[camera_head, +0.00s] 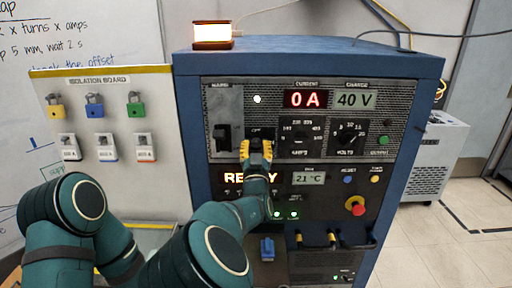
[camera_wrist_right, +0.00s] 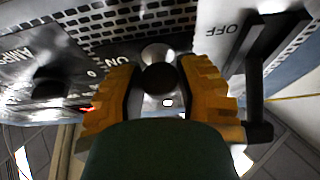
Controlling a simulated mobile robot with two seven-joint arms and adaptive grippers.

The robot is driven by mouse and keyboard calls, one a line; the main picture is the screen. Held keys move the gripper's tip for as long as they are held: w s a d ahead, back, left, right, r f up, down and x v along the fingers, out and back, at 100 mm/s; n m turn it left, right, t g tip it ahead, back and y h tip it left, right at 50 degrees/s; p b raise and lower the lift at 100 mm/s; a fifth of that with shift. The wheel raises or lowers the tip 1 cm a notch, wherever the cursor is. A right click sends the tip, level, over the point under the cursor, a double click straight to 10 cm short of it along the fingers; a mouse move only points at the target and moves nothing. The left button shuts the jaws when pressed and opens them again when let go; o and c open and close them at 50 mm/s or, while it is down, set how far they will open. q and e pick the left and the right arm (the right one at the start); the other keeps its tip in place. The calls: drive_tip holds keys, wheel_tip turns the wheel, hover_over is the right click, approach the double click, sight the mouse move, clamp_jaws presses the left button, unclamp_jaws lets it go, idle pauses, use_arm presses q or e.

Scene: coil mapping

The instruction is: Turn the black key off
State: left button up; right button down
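The black key (camera_wrist_right: 158,78) shows in the right wrist view as a small round dark end in front of a silver ring on the panel. My right gripper (camera_head: 257,149) is at the key switch on the cabinet front, and its yellow fingers hide the key in the head view. In the right wrist view this gripper (camera_wrist_right: 158,85) has one finger on each side of the key, with the fingers apart. Contact with the key cannot be made out. An ON label shows left of the key there; the key's angle is unclear. My left gripper is not in view.
A black mains lever (camera_head: 222,138) stands just left of the key switch, with an OFF label in the wrist view. The amps knob (camera_head: 300,137) is close on the right. A red emergency button (camera_head: 355,206) is lower right. The isolation board (camera_head: 104,170) with padlocks stands left.

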drive_tip(key=shift+n, duration=0.4)
drive_tip(key=n+y+b, duration=0.2)
drive_tip(key=n+y, duration=0.1)
drive_tip(key=n, duration=0.2)
drive_tip(key=shift+b, duration=0.3)
drive_tip(key=n+g+y+b, duration=0.1)
drive_tip(key=n+y, duration=0.1)
drive_tip(key=n, duration=0.3)
drive_tip(key=shift+r, duration=0.1)
drive_tip(key=n+g+y, duration=0.1)
drive_tip(key=n, duration=0.2)
drive_tip(key=n+g+y+b, duration=0.1)
drive_tip(key=n, duration=0.1)
drive_tip(key=shift+n, duration=0.4)
drive_tip(key=n+g, duration=0.1)
drive_tip(key=n, duration=0.2)
drive_tip(key=n+g, duration=0.1)
drive_tip(key=n, duration=0.1)
drive_tip(key=shift+n+g, duration=0.3)
drive_tip(key=shift+n, duration=0.1)
drive_tip(key=c, duration=0.6)
unclamp_jaws()
drive_tip(key=shift+w, duration=0.1)
